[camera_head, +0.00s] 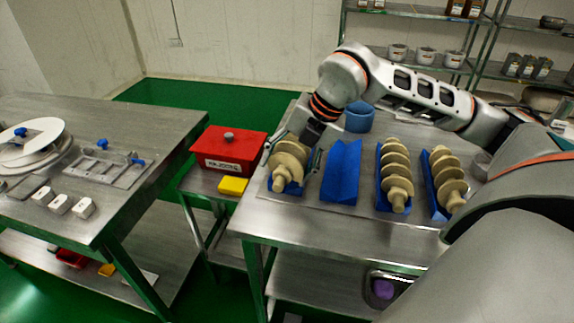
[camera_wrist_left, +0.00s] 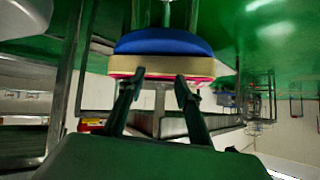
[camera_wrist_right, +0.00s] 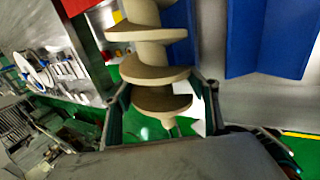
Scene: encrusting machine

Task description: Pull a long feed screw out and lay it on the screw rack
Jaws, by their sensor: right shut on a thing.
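A beige feed screw (camera_head: 287,165) lies over the leftmost blue cradle of the screw rack (camera_head: 299,187), its narrow shaft end toward me. My right gripper (camera_head: 292,146) is shut on this screw near its far end. In the right wrist view the screw (camera_wrist_right: 150,72) runs between the two fingers (camera_wrist_right: 160,110), with blue cradle wall beside it. I cannot tell whether it rests fully in the cradle. The second blue cradle (camera_head: 342,172) is empty. Two more screws (camera_head: 396,172) (camera_head: 447,180) lie in the cradles to the right. My left gripper (camera_wrist_left: 157,88) is open and empty.
A red box (camera_head: 228,150) and a yellow block (camera_head: 233,186) stand left of the steel rack table (camera_head: 330,222). A blue round container (camera_head: 359,117) stands behind the cradles. The left table (camera_head: 150,125) holds machine parts. A blue-topped stool (camera_wrist_left: 163,43) shows beyond my left gripper.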

